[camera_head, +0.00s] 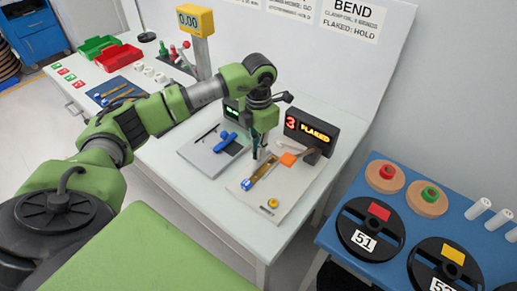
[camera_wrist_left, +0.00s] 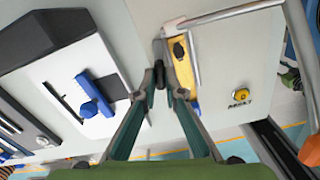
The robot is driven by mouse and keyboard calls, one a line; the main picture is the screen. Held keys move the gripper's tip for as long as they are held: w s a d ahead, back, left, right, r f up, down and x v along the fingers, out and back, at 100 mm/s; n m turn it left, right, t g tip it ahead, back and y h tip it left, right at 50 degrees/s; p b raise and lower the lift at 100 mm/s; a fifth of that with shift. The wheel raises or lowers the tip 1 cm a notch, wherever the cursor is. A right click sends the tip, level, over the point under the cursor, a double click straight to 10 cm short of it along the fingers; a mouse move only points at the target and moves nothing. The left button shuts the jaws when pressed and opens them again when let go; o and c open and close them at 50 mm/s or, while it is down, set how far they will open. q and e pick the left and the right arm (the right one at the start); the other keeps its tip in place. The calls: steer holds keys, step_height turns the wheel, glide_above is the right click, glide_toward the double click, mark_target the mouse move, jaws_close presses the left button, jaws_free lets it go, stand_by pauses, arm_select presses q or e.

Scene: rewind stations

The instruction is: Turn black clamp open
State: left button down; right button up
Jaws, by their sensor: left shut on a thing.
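My left gripper (camera_head: 257,156) reaches down over the pale fixture plate (camera_head: 290,201). In the left wrist view its fingertips (camera_wrist_left: 161,78) come together on a small dark upright piece, which looks like the black clamp (camera_wrist_left: 159,50); the fingers hide much of it. A yellow strip (camera_wrist_left: 184,70) with a dark knob on it lies just right of the fingertips, apart from them. In the head view this strip (camera_head: 264,169) runs beside the gripper and has a blue end. My right gripper is in neither view.
A grey plate with a blue clamp (camera_head: 229,142) lies left of the gripper. An orange tab (camera_head: 289,159) and a display reading "3 FLAKED" (camera_head: 312,132) stand close right. A yellow reset button (camera_head: 272,203) is in front. A blue table (camera_head: 385,238) with reels stands right.

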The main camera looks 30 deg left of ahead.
arm_select(q)
steer(key=shift+n, duration=0.7)
steer(key=shift+r, duration=0.1)
steer(key=shift+w, duration=0.1)
steer(key=c, duration=2.1)
jaws_free()
steer(key=shift+c, duration=0.2)
step_height(320, 180, up, 12)
